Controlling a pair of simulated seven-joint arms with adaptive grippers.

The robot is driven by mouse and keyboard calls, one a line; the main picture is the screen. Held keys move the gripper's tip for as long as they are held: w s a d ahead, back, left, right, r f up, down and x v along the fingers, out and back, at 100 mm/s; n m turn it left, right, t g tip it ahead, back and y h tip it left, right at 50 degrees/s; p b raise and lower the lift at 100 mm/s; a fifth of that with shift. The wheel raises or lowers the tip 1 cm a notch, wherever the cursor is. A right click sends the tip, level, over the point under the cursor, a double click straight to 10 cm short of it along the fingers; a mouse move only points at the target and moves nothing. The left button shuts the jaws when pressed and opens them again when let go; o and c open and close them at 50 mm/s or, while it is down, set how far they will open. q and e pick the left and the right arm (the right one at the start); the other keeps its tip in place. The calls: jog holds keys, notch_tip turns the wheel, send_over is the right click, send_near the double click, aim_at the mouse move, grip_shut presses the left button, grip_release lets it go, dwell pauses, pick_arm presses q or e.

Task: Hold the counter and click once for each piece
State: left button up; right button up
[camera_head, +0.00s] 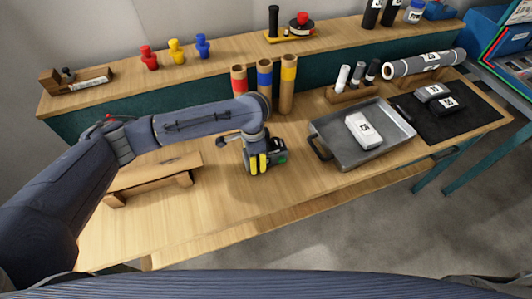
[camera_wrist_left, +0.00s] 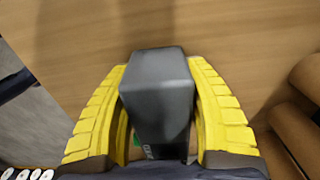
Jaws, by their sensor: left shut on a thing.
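My left gripper (camera_head: 258,164) has yellow ribbed fingers and is low over the bench, left of the metal tray. It is shut on a dark grey boxy device with a green patch, which I take for the counter (camera_head: 280,146). In the left wrist view the counter (camera_wrist_left: 158,92) stands between the two yellow fingers (camera_wrist_left: 160,120); its face and any reading are hidden. A white labelled piece (camera_head: 363,130) lies in the tray (camera_head: 347,155). Two labelled pieces, one pale grey (camera_head: 432,92) and one black (camera_head: 449,106), lie on a black mat (camera_head: 430,132). My right gripper is not in view.
Three brown tubes with red, blue and yellow bands (camera_head: 264,90) stand behind my left gripper. A low wooden stand (camera_head: 150,179) is under my left arm. A grey roll (camera_head: 425,64) lies at the back right. The bench front (camera_head: 225,215) is clear.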

pick_arm(q)
jog(key=c, duration=0.4)
jog(key=shift+o, duration=0.2)
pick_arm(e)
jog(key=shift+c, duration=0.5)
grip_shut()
pick_arm(q)
jog(key=shift+s+f, duration=0.1)
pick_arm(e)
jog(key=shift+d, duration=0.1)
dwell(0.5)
